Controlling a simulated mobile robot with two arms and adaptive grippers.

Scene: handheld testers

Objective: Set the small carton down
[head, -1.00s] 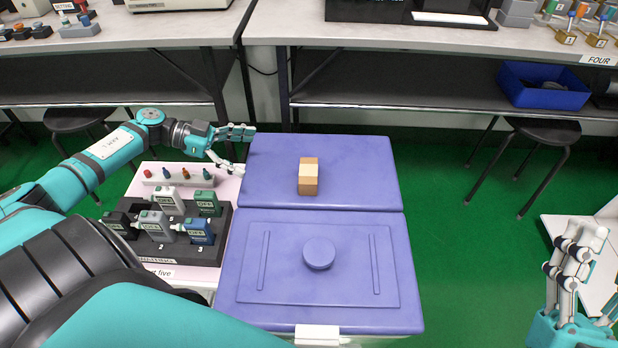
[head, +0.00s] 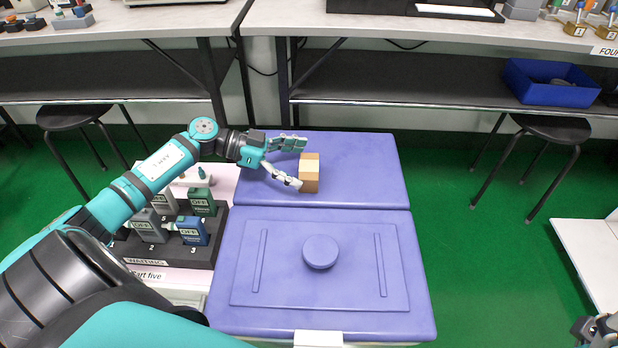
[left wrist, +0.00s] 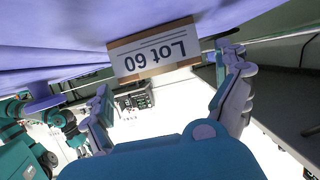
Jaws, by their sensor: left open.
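The small carton (head: 309,182), brown with a pale band across its top, sits on the rear purple lid (head: 350,165). In the left wrist view the carton (left wrist: 153,50) shows a white label reading "Lot 60" upside down. My left gripper (head: 302,165) is open just left of the carton, one finger toward its far end and one toward its near end. In the wrist view its fingers (left wrist: 170,80) are spread on either side of the carton; contact cannot be told. Only a piece of my right gripper (head: 595,328) shows at the lower right corner.
The front purple lid (head: 320,310) has a round knob (head: 320,252) and raised ridges. A dark rack (head: 145,255) of handheld testers stands on a cart at left. Benches with a blue bin (head: 550,83) and stools are behind. The rear lid is clear right of the carton.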

